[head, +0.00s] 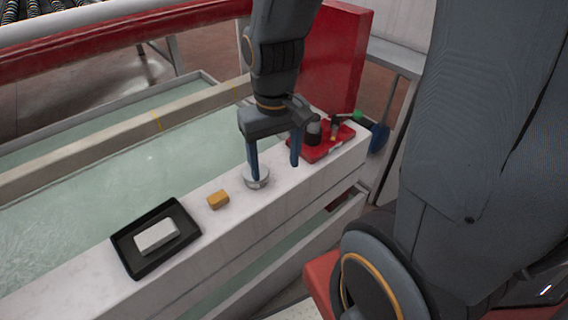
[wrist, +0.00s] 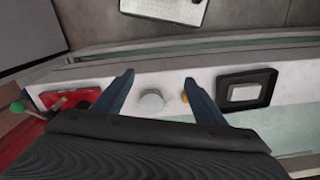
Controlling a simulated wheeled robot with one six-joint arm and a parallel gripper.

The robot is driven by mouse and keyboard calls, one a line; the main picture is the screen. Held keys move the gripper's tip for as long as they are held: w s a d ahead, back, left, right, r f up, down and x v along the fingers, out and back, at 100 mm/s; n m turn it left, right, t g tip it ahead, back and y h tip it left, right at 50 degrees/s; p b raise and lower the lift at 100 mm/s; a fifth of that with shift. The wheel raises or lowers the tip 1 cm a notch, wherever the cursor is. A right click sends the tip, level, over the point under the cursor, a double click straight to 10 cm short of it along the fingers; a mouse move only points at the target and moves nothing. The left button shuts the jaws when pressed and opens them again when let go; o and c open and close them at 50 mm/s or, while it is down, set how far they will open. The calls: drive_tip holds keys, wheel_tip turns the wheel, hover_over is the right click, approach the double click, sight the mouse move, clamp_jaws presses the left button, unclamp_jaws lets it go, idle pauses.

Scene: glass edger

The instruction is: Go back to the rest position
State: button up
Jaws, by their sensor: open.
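My gripper (head: 275,170) points down over the white ledge (head: 90,292), its two blue fingers apart with nothing between them. In the head view the left finger passes in front of a round silver disc (head: 262,184) on the ledge; I cannot tell how high above it the finger is. In the wrist view the fingertips (wrist: 159,77) spread to either side of the disc (wrist: 151,101). No rest position is marked in either view.
On the ledge are an orange block (head: 218,200), a black tray (head: 181,214) holding a white block (head: 156,236), and a red tray (head: 318,154) with dark and green-tipped items. A trough of greenish water (head: 130,170) lies behind. A red rail (head: 110,42) crosses the back.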

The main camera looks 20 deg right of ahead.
drive_tip(key=shift+s+d+r, duration=0.15)
drive_tip(key=shift+s+d, duration=0.2)
drive_tip(key=shift+s, duration=0.25)
drive_tip(key=shift+s+d+r, duration=0.1)
drive_tip(key=shift+s+d, duration=0.25)
drive_tip(key=shift+s, duration=0.2)
